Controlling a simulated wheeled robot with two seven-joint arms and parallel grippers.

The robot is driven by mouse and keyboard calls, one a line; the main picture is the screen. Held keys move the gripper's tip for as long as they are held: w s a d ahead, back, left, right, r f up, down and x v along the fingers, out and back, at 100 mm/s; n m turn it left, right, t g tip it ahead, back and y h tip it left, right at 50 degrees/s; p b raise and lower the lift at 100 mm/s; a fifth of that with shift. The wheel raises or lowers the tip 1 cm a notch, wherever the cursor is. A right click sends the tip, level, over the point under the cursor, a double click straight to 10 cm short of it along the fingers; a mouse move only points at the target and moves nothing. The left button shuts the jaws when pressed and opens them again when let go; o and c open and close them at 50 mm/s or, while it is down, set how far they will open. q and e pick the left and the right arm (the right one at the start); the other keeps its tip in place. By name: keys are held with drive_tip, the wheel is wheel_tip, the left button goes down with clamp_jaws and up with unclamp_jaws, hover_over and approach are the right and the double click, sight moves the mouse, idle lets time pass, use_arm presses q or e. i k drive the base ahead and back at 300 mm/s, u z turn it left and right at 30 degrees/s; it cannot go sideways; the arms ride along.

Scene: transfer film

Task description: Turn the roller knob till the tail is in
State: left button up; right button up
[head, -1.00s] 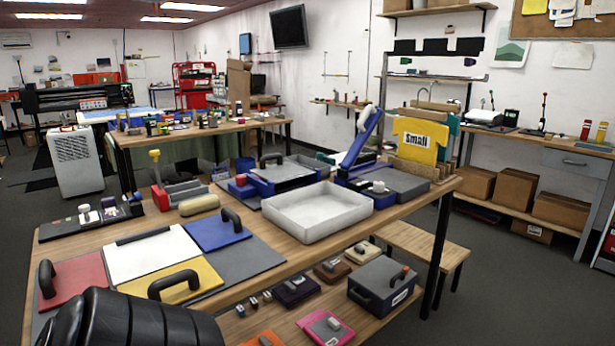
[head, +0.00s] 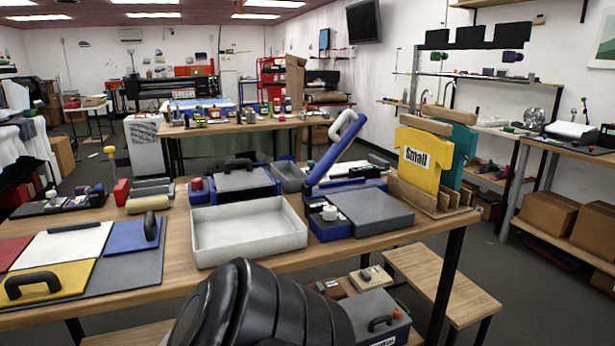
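I cannot pick out a film tail, and I cannot tell for certain which part is the roller knob. A small white knob (head: 330,213) stands on the front left corner of a blue and grey flat press (head: 372,212) on the near table. The press's blue arm with a white handle (head: 340,150) is raised. A black ribbed rounded shape (head: 260,310), probably part of my own arm, fills the bottom centre. Neither of my grippers shows, and nothing is seen touching the knob.
The wooden table (head: 180,268) holds a white tray (head: 245,252), coloured panels (head: 60,245) and a second blue press (head: 235,182). A yellow "Small" shirt shape (head: 423,160) stands at its right end. A wooden bench (head: 440,285) is in front at the right.

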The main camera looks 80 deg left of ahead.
sight(197, 183)
drive_tip(key=i, duration=0.7)
drive_tip(key=u, duration=3.45)
